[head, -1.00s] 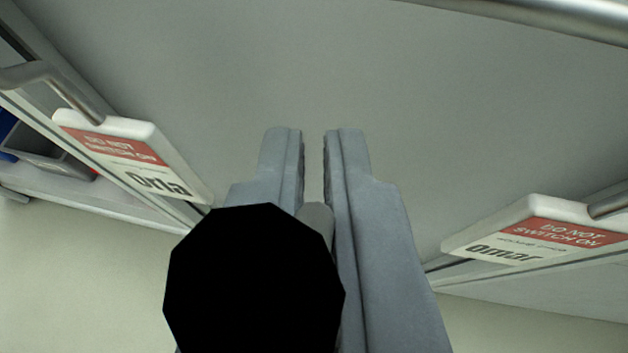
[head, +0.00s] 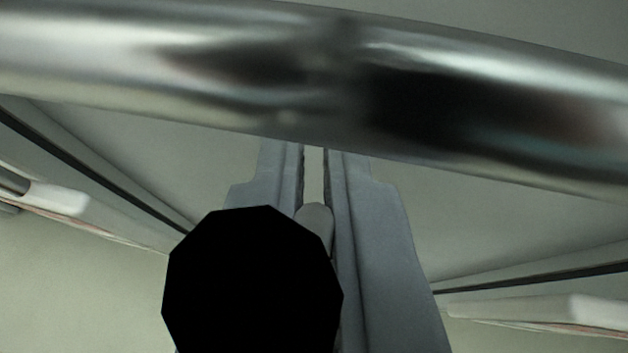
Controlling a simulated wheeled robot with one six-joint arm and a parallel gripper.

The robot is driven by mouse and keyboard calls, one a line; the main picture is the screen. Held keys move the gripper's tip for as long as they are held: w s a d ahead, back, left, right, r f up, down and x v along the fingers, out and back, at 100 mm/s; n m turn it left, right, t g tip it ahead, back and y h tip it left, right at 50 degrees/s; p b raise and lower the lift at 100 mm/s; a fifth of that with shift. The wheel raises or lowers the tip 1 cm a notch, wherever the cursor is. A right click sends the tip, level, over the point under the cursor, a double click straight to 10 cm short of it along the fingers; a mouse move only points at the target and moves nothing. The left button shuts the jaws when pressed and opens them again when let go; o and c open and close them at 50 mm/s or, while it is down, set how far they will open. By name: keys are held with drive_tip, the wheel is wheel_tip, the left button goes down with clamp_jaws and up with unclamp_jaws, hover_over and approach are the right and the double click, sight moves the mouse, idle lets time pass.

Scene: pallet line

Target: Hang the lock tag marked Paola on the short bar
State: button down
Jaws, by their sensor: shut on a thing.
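My gripper (head: 314,160) points up the picture, its two grey fingers close together with a narrow gap between them. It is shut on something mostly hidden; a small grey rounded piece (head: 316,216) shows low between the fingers. A black many-sided shape (head: 253,290) covers the left finger's lower part and stays fixed with the gripper. I cannot read the name Paola anywhere. A thick shiny metal bar (head: 480,105) crosses the upper picture, very near the camera, covering the fingertips' far ends. Whether it is the short bar, I cannot tell.
A white tag (head: 62,199) shows edge-on at the left, beside a bar end. Another white tag (head: 600,310) shows edge-on at the lower right. Their print is unreadable now. A pale grey panel (head: 480,205) lies behind the fingers.

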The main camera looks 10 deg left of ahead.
drive_tip(key=shift+f, duration=0.1)
drive_tip(key=c, duration=1.5)
unclamp_jaws()
drive_tip(key=v, duration=1.7)
drive_tip(key=s+r+t+h, duration=0.1)
drive_tip(key=s+r, duration=0.2)
drive_tip(key=r, duration=0.4)
drive_tip(key=s+r+m+t+h, duration=0.1)
drive_tip(key=s+r, duration=0.1)
drive_tip(key=r, duration=0.5)
drive_tip(key=s+r+t+h, duration=0.1)
drive_tip(key=s+r, duration=0.2)
drive_tip(key=r, duration=0.4)
drive_tip(key=shift+m+t, duration=0.7)
drive_tip(key=shift+t, duration=0.2)
drive_tip(key=s+a+r, duration=0.1)
drive_tip(key=s+r, duration=0.3)
drive_tip(key=s, duration=0.1)
drive_tip(key=s+a+r, duration=0.1)
drive_tip(key=s+r, duration=0.4)
drive_tip(key=s+a+r, duration=0.1)
drive_tip(key=s+r, duration=0.4)
drive_tip(key=s, duration=0.1)
drive_tip(key=shift+r, duration=0.15)
